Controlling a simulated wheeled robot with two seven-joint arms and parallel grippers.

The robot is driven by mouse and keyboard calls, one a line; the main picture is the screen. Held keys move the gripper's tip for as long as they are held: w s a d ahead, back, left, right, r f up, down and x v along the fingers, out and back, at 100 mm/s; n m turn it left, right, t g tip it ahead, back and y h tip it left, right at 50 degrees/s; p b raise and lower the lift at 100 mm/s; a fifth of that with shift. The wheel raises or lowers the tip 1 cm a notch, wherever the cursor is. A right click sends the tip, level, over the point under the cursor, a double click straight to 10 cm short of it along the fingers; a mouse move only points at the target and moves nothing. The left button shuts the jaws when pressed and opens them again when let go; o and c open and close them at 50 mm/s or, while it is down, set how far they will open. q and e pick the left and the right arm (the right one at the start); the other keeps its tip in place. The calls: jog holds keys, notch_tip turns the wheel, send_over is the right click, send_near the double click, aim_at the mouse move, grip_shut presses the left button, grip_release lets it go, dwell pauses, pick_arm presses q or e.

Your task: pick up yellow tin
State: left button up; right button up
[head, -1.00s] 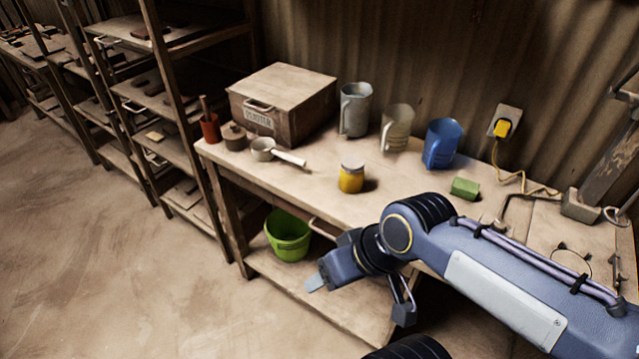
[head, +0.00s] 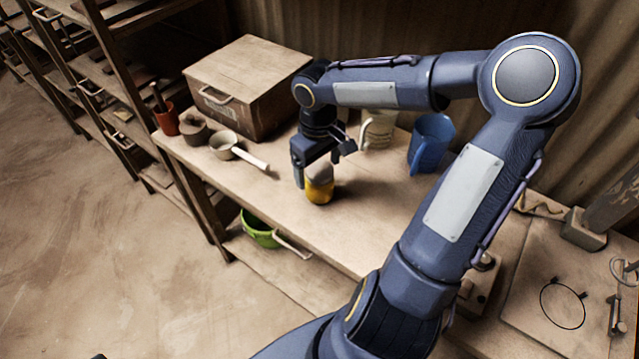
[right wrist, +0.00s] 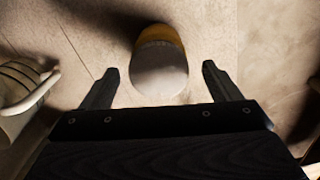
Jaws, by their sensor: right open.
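The yellow tin (head: 319,189) with a pale lid stands upright on the wooden bench. My right gripper (head: 318,178) points down at the tin from above, and its body hides part of the space around it. In the right wrist view the tin (right wrist: 160,64) lies between and slightly beyond the two open fingers (right wrist: 159,84), with a gap on each side. The fingers hold nothing. My left gripper is not in view.
A wooden box (head: 248,84) stands behind, left of my arm. A white-handled pot (head: 224,143) is left of the tin. A pale jug (head: 379,130) and a blue jug (head: 431,140) stand to the right. The bench front (head: 285,215) is clear.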

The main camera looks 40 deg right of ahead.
notch_tip(320, 180, down, 4)
jog(key=shift+s+f, duration=0.1)
jog(key=shift+s, duration=0.05)
jog(key=c, duration=1.1)
jog(key=shift+c, duration=0.5)
